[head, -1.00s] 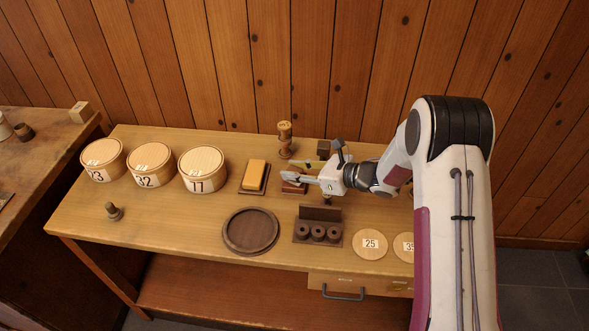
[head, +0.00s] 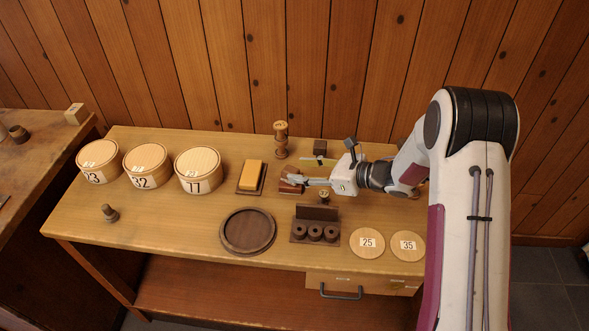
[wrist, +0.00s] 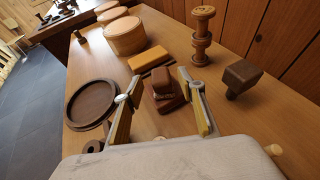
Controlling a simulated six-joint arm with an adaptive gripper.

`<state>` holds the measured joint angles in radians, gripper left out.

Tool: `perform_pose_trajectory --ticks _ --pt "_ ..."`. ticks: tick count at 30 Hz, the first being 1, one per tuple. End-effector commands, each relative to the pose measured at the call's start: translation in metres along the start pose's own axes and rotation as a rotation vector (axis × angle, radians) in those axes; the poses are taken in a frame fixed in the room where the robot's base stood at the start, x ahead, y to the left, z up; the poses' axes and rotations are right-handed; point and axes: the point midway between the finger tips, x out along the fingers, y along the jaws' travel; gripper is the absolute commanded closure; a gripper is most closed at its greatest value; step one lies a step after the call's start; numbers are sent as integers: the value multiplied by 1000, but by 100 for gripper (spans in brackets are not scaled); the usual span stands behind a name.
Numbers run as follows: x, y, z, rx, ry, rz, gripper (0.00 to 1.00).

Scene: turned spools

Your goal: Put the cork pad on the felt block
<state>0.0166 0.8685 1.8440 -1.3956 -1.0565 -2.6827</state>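A reddish-brown block (head: 289,187) on a flat base stands right of the table's middle. In the wrist view this block (wrist: 164,86) shows a small label and lies between the fingers, beyond my palm. An orange-tan block (head: 254,174) lies on a dark plate to its left; it also shows in the wrist view (wrist: 149,61). No label I can read says which is the cork pad or the felt block. My gripper (head: 304,172) is open and empty at the reddish-brown block, its fingers apart on either side; I cannot tell whether they touch it.
A turned spool (head: 281,140) and a dark block (head: 320,147) stand behind. A round tray (head: 248,250), a rack with brown rings (head: 315,233) and numbered discs (head: 367,243) lie in front. Round boxes (head: 198,184) stand left. The table's front left is mostly clear.

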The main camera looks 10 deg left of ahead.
Motion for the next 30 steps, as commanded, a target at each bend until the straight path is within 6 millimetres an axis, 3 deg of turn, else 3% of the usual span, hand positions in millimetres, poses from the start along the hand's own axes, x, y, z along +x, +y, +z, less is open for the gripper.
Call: perform_pose_trajectory --ticks 9,15,30 --pt "-50 0 0 1 0 -3 60" --pt "-70 0 0 0 -1 -1 60" --pt "-77 0 0 0 -1 0 60"
